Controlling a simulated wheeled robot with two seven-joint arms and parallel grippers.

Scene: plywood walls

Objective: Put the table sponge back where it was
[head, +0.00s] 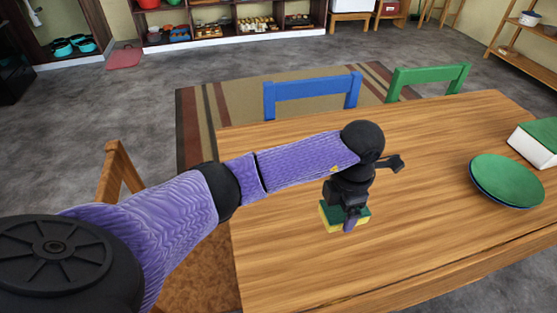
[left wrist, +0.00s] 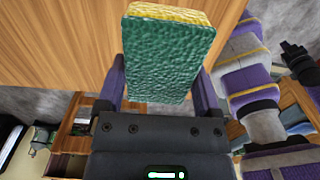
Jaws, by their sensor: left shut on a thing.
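The table sponge, green on one face and yellow on the other, shows in the head view (head: 328,220) low at the near left part of the wooden table (head: 420,235). My left gripper (head: 347,212) points down and is shut on it. In the left wrist view the sponge (left wrist: 167,58) sits between the two purple fingers, its green face toward the camera and a yellow edge at the top. The gripper hides part of the sponge in the head view. I cannot tell whether the sponge touches the tabletop. My right gripper is not in the head view.
A green plate on a blue one (head: 507,181) lies at the table's right. A white box with a green top (head: 538,140) stands behind it. Blue (head: 312,88) and green (head: 428,76) chairs stand at the far side. The table's middle is clear.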

